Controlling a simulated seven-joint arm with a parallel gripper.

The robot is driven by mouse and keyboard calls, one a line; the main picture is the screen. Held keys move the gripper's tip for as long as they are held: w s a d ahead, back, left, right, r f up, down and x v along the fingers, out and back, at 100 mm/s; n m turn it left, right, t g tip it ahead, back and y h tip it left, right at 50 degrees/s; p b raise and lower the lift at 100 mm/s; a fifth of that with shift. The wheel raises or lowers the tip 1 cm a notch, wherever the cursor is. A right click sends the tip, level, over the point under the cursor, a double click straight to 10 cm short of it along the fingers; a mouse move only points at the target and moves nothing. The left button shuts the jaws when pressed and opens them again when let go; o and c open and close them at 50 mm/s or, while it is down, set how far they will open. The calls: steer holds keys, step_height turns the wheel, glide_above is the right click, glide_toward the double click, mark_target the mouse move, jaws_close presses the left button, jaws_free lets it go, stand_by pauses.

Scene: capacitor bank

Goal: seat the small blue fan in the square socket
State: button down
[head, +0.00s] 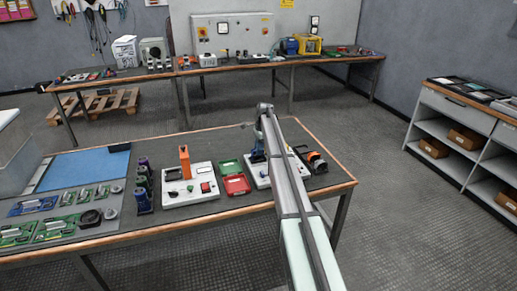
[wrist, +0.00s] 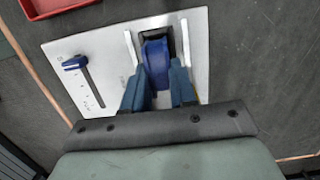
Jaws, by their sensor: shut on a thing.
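My gripper (wrist: 158,88) is shut on the small blue fan (wrist: 157,62), one blue-grey finger on each side of it. The fan is a rounded blue piece at the dark socket (wrist: 172,32) in a white panel (wrist: 108,45). White guide rails stand on either side of the socket. The fan hides much of the opening, and I cannot tell how deep it sits or whether it touches the socket's bottom. In the head view, the white panel (head: 318,167) is partly hidden behind my arm, and the fan cannot be made out.
A blue-knobbed slider (wrist: 75,63) is on the same panel, left of the fan. A red tray (head: 236,184) lies to the panel's left. Another white panel (head: 190,190) with an orange upright part stands farther left. A black-and-orange object (head: 315,160) is at the right.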

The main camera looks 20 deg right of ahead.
steer(key=shift+f, duration=0.2)
stand_by(0.7)
steer(key=c, duration=0.8)
jaws_free()
steer(key=shift+r, duration=0.15)
steer(key=shift+r, duration=3.9)
